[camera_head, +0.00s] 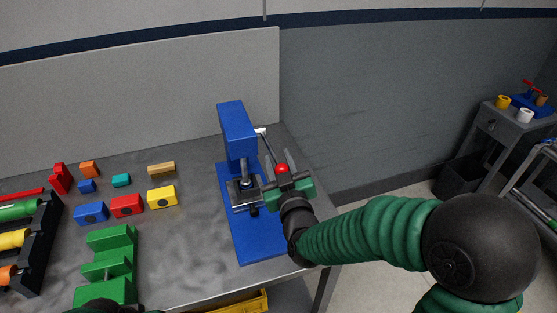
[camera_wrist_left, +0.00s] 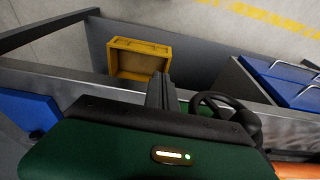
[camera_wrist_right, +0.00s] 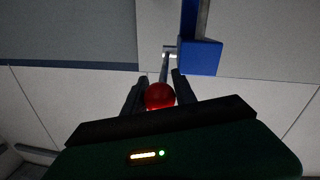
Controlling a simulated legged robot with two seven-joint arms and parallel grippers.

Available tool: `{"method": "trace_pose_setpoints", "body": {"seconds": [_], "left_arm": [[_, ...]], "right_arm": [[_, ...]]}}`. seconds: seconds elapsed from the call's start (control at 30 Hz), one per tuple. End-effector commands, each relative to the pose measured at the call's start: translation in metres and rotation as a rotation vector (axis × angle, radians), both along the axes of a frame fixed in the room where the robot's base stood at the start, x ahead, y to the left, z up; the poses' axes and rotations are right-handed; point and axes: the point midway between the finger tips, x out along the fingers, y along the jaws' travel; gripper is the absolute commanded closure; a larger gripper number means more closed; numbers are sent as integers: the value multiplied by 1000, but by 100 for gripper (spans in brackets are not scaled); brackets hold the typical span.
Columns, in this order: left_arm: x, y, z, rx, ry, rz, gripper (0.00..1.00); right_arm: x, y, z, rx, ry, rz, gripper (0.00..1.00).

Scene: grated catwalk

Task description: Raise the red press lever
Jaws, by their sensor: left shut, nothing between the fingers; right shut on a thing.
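The blue press (camera_head: 236,130) stands on a blue base plate on the bench. Its lever (camera_head: 268,146) is a thin metal rod that slopes down to the right from the press head to a red ball knob (camera_head: 282,169). My right gripper (camera_head: 284,178) is shut on this knob. In the right wrist view the red knob (camera_wrist_right: 160,95) sits between the two dark fingers, with the rod running up to the blue press head (camera_wrist_right: 200,57). My left gripper (camera_wrist_left: 161,92) is shut and empty, with a yellow bin beyond it; the head view barely shows that arm.
Several coloured blocks (camera_head: 127,206), a green stepped fixture (camera_head: 110,262) and a black rack (camera_head: 38,245) lie on the left of the bench. A yellow bin (camera_wrist_left: 138,60) is below the bench edge. A grey panel (camera_head: 150,90) stands behind. A cart (camera_head: 512,122) stands far right.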

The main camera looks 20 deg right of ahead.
Motion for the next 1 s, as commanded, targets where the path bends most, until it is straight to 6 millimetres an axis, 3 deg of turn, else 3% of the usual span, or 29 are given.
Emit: {"method": "trace_pose_setpoints", "body": {"seconds": [0.03,0.23,1.0], "left_arm": [[0,0,0,0,0,0,100],[0,0,0,0,0,0,100],[0,0,0,0,0,0,100]], "right_arm": [[0,0,0,0,0,1,77],[0,0,0,0,0,1,100],[-1,1,1,0,-1,1,100]]}}
